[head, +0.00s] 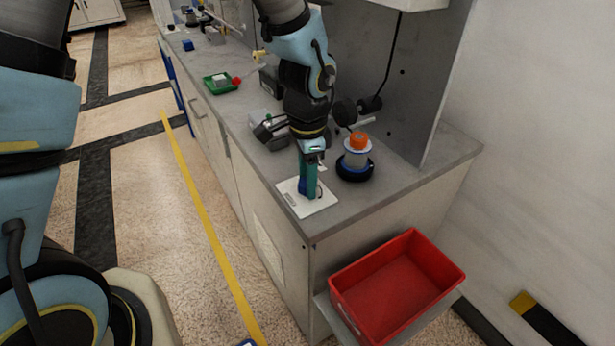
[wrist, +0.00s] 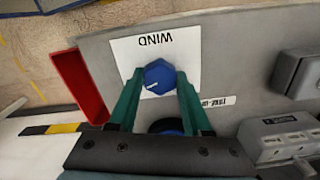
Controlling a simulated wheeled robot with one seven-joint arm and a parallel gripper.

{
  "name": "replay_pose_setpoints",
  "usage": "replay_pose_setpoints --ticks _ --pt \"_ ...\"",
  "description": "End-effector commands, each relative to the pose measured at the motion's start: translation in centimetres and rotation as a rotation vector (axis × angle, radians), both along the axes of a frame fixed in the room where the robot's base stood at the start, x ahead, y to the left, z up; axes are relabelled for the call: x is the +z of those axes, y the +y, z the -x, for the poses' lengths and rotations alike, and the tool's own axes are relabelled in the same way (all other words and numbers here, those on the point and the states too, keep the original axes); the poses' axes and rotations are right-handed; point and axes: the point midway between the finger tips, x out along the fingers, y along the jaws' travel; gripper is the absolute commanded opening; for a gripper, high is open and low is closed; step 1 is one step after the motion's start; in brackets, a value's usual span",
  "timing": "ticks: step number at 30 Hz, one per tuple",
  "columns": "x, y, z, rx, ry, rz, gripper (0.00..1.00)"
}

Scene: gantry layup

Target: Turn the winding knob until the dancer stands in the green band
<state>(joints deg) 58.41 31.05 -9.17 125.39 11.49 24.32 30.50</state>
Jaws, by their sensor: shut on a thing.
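The winding knob (wrist: 160,76) is blue with a white pointer line, on a white card (wrist: 126,50) marked WIND. My gripper (wrist: 159,80) has its teal fingers shut on the knob's two sides. In the head view my gripper (head: 308,182) points down at the card (head: 290,207) near the counter's end and mostly hides the knob. A spool (head: 356,158) with an orange top stands on a dark round base to the right of my gripper. I cannot make out the dancer or the green band in either view.
A red bin (head: 345,297) sits on a ledge below the counter's end. Grey boxes (wrist: 290,138) stand on the counter near the take-up label (wrist: 217,101). A green tray (head: 208,86) lies farther along the counter. A grey panel (head: 425,90) rises behind.

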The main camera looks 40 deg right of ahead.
Motion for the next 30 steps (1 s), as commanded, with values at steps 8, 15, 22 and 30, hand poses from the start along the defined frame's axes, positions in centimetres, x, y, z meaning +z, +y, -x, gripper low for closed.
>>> replay_pose_setpoints --ticks 8,15,22,30 --pt "0.09 -0.01 -0.06 -0.127 -0.001 0.001 0.00" --pt "0.05 -0.04 -0.02 -0.169 -0.001 0.001 0.00" --pt "0.03 -0.04 -0.01 -0.172 -0.001 0.001 0.00" --pt "0.03 -0.04 -0.01 -0.171 -0.001 0.001 0.60"
